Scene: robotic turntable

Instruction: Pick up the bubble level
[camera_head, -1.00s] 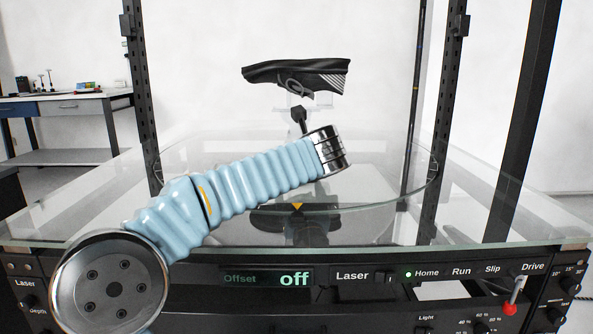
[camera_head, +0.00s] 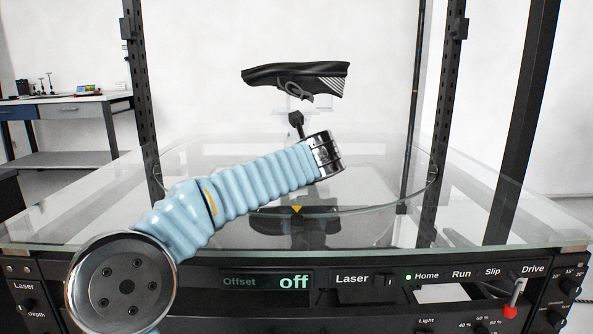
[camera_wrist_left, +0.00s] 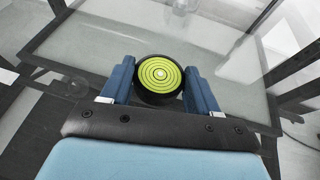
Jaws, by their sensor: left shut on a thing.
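The bubble level is a round black puck with a yellow-green face and dark rings (camera_wrist_left: 160,76). In the left wrist view it sits between the two blue fingers of my left gripper (camera_wrist_left: 160,68), which is shut on it. Its face is turned toward the wrist camera. In the head view my pale blue left arm crosses the front of the glass deck, but I cannot make out the gripper or the level. My right gripper is in neither view.
A glass deck (camera_head: 520,225) with a round turntable plate (camera_head: 390,175) fills the middle. A black shoe (camera_head: 297,75) is held above it. Dark upright posts (camera_head: 140,90) stand around. The front control panel (camera_head: 268,281) has a red-tipped lever (camera_head: 511,310). A side bench (camera_head: 70,106) is far left.

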